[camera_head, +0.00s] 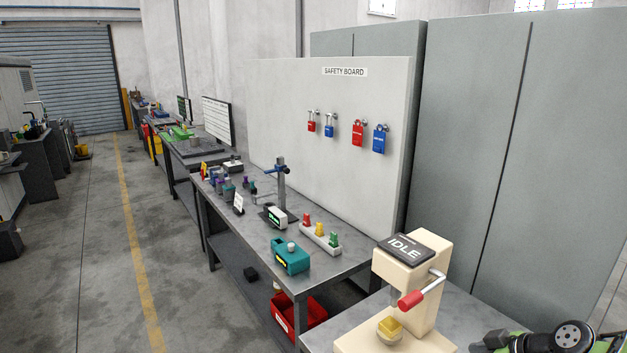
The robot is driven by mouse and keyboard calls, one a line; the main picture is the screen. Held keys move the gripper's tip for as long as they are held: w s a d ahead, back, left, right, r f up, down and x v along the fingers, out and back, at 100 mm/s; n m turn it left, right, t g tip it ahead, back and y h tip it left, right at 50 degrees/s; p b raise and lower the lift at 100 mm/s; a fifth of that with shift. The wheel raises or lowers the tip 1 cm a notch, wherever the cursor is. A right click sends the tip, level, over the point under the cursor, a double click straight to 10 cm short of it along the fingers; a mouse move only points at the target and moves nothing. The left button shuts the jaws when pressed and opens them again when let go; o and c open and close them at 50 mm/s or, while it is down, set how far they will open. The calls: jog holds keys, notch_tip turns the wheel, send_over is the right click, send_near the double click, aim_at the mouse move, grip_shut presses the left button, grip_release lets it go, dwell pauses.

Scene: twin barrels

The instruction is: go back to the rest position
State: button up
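A dark and green jointed part, which looks like my arm, shows at the bottom right corner, cut off by the frame edge. Its dark blocky left end (490,341) may be my gripper, low over the near table, right of the cream press. I cannot make out two fingers or a gap between them. I see nothing clearly held there.
A cream press (412,268) marked IDLE, with a red-handled lever and a yellow piece, stands on the near table (470,305). A workbench (345,262) carries a teal box (290,256) and small items. A safety board (270,95) holds padlocks. The left floor is open.

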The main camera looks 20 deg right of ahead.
jog(key=s+a+r+m+g+h, duration=0.15)
jog(key=a+r, duration=0.25)
jog(key=a, duration=0.5)
jog(key=a+r+n+g+h, duration=0.1)
jog(key=a+r+g, duration=0.15)
jog(key=a, duration=0.75)
jog(key=s+a+r+m+t, duration=0.1)
jog(key=s+a+r+m, duration=0.2)
jog(key=s+a, duration=0.4)
jog(key=shift+s+a+t+h, duration=0.3)
jog(key=shift+s+t+h, duration=0.1)
jog(key=shift+s, duration=1.8)
